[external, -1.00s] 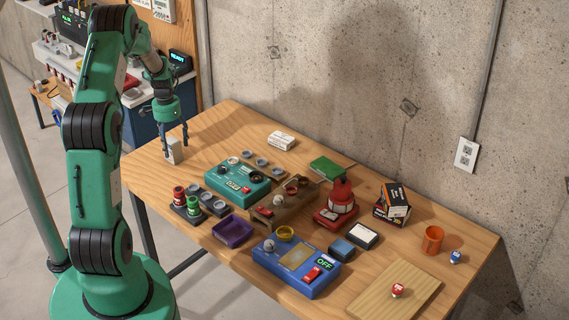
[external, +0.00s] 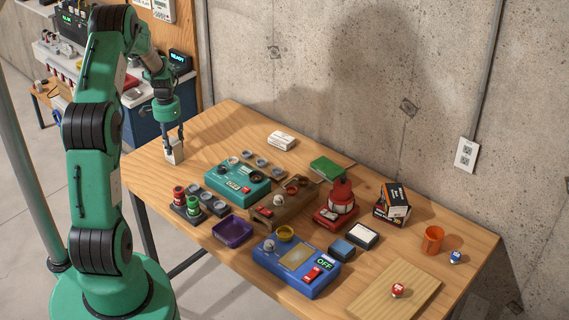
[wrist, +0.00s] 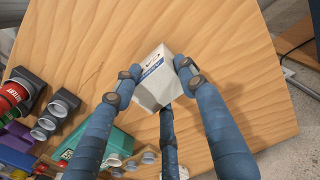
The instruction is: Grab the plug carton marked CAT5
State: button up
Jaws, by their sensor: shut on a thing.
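A small white carton (external: 174,152) stands at the far left end of the wooden table. The carton appears to be still on or very near the table top. Its lower part is partly hidden by a finger.
A teal panel box (external: 238,183) with knobs is to the carton's right. A holder with red and green cylinders (external: 192,205) stands nearer the table's front edge. Another white box (external: 282,140) lies farther back. The wood around the carton is clear.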

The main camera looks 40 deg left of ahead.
jog(key=shift+r, duration=0.9)
notch_tip(320, 180, up, 2)
jog(key=shift+s+d, duration=0.1)
jog(key=s+d+r+p, duration=0.1)
jog(key=s+d, duration=0.8)
jog(key=s, duration=0.3)
jog(key=shift+d, duration=0.4)
